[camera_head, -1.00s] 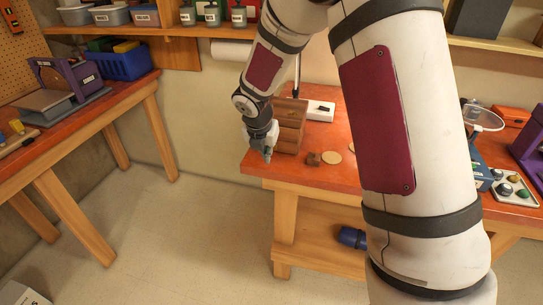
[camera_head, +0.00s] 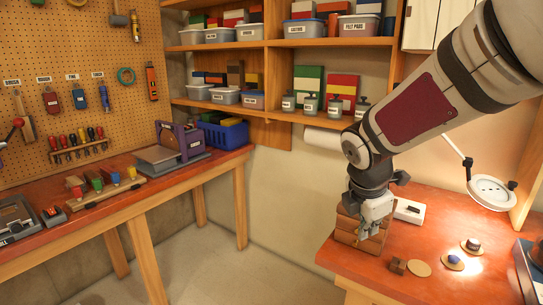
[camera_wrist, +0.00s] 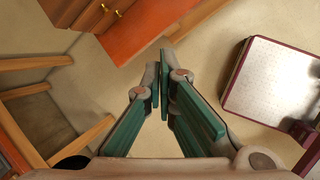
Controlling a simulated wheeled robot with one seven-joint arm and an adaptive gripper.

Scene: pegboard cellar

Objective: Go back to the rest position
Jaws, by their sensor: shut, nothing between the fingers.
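My gripper (camera_head: 368,228) hangs from the arm at the right of the head view, overlapping the small wooden drawer chest (camera_head: 347,236) behind it. In the wrist view its two green-padded fingers (camera_wrist: 164,88) come together at the tips, with nothing between them. Below the fingertips is bare floor (camera_wrist: 215,60). The red bench top (camera_wrist: 145,28) and the chest (camera_wrist: 88,12) lie beyond the tips at the upper left, so the gripper is out past the bench edge and touches neither.
The right bench (camera_head: 420,225) carries a small brown block (camera_head: 397,266), round discs (camera_head: 419,268), a white box (camera_head: 408,211) and a lamp (camera_head: 492,192). A second bench (camera_head: 110,205) stands at the left under the pegboard. Open floor lies between the benches.

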